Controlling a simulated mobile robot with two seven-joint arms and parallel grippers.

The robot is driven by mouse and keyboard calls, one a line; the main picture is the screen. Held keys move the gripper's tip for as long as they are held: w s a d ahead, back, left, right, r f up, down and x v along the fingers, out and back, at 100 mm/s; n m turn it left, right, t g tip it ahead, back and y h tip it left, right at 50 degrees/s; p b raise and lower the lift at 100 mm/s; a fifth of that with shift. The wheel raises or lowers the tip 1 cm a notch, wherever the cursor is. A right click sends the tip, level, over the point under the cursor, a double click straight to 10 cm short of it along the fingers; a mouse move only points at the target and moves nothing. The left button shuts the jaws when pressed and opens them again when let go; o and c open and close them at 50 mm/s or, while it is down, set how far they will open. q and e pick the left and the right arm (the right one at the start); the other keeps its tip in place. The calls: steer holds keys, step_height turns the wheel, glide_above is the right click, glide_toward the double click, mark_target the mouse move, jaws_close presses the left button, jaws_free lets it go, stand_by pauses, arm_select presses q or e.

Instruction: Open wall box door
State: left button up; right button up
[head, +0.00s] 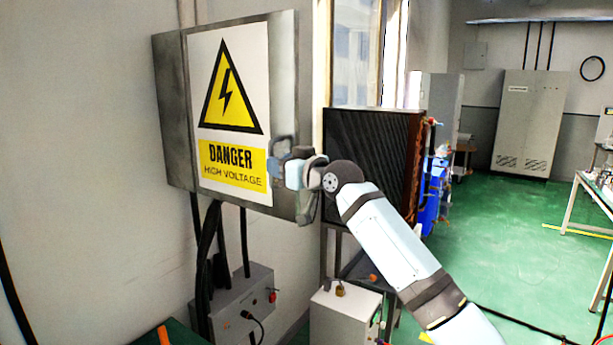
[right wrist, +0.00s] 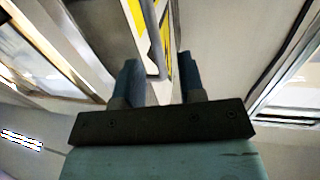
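The grey wall box (head: 172,110) hangs on the wall at the left of the head view. Its door (head: 283,60) carries a yellow and white danger sign (head: 232,100) and looks closed, with no gap that I can make out. My right gripper (head: 282,165) is at the lower right part of the door. In the right wrist view its two dark blue fingers (right wrist: 160,72) are spread apart. A grey bar handle (right wrist: 151,35) runs between them, with space on both sides, so they do not clamp it. My left gripper is not in view.
Below the box are a grey control box (head: 235,305) and black cables (head: 207,250) on the wall. A dark radiator-like unit (head: 365,155) stands behind my right arm. Green floor (head: 500,225) is open to the right.

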steer(key=b+v, duration=0.2)
steer(key=v, duration=0.7)
steer(key=shift+s+d, duration=0.15)
steer(key=shift+d, duration=0.1)
